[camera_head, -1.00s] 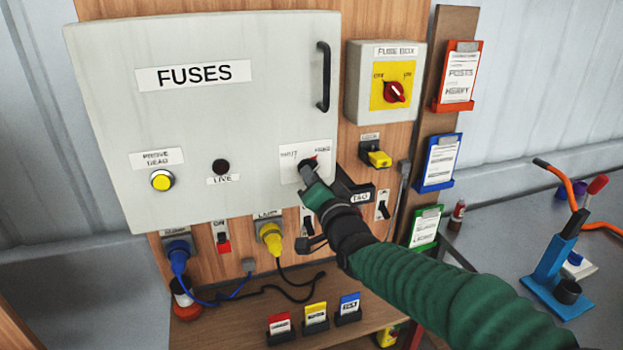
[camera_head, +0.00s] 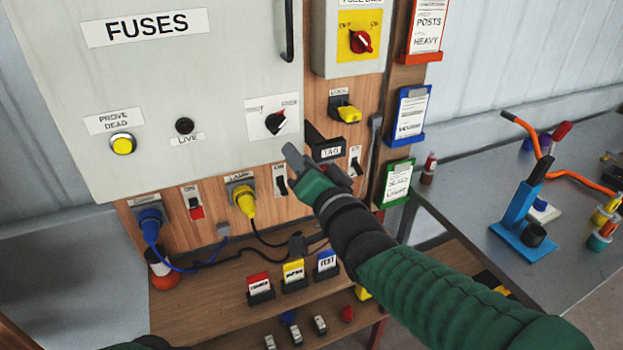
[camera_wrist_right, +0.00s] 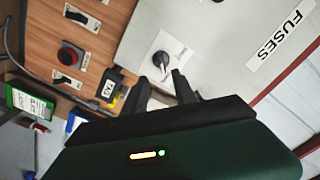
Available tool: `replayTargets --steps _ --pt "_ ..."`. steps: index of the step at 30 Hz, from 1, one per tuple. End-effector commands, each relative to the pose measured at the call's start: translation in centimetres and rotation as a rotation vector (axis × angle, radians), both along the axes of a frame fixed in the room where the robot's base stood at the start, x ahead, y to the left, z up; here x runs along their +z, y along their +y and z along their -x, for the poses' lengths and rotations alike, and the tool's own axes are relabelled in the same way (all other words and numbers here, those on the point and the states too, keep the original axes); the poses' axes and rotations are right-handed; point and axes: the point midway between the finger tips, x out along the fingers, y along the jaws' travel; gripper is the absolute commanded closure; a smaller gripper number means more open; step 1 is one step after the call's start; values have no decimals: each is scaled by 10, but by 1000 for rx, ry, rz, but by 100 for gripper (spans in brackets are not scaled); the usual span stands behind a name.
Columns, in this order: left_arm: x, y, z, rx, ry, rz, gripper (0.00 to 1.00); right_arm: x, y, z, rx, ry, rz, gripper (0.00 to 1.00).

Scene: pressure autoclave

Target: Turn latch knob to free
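The latch knob (camera_head: 275,122) is a black knob on a white label plate at the lower right of the grey FUSES door (camera_head: 215,70). Its pointer tilts up and right, toward the right-hand word on the plate. The wrist view also shows the knob (camera_wrist_right: 161,61), just beyond the fingertips. My right gripper (camera_head: 314,166) is below and right of the knob, apart from it. In the wrist view my right gripper (camera_wrist_right: 162,86) has its two dark fingers spread with nothing between them. Only a bit of my left arm shows at the bottom edge.
A black TAG holder (camera_head: 326,149) and toggle switches sit close by my right gripper. A yellow padlock (camera_head: 347,113) hangs below the fuse box (camera_head: 325,45). Yellow and blue plugs with cables are lower left. A grey bench (camera_head: 460,205) stands at right.

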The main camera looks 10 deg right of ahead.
Motion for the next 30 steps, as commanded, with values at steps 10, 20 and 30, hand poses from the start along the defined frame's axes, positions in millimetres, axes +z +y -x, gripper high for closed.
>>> replayTargets --steps 10,20,30 --pt "-1 0 0 0 0 0 100 -1 -18 54 1 4 0 67" --pt "-1 0 0 0 0 0 100 -6 -20 54 -5 16 11 67" --pt "8 0 0 0 0 0 100 -219 -115 92 -55 603 528 67"
